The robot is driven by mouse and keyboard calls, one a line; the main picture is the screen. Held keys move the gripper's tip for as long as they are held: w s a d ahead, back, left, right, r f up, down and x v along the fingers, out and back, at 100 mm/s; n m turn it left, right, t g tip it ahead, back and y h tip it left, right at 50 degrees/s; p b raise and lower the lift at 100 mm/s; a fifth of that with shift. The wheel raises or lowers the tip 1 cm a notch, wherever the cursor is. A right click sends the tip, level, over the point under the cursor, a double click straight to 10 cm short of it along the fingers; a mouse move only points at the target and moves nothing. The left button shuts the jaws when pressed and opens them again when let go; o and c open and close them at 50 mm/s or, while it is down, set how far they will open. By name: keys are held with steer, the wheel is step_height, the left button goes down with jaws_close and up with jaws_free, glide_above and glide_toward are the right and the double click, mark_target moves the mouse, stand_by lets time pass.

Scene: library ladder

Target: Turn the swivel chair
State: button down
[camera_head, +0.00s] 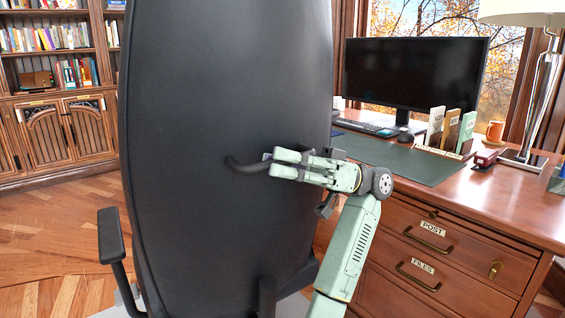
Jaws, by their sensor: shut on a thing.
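The swivel chair (215,110) stands close in front of me with its tall black back towards me. Its left armrest (111,235) shows at the lower left; its seat is mostly hidden behind the back. A dark curved handle (240,165) sticks out from the middle of the chair back. My gripper (278,163), pale green, reaches in from the lower right and is shut on this handle. The fingers lie across the handle's right part and hide some of it.
A wooden desk (475,205) stands close on the right, with a monitor (414,72), a green desk pad (400,158), a lamp (540,85) and labelled drawers. A bookcase (58,110) stands at the back left. The wooden floor (45,235) at the left is clear.

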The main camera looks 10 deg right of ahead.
steer(key=shift+f, duration=0.1)
steer(key=c, duration=1.6)
jaws_free()
steer(key=shift+o, duration=0.2)
steer(key=shift+d, duration=0.1)
steer(key=v, duration=1.2)
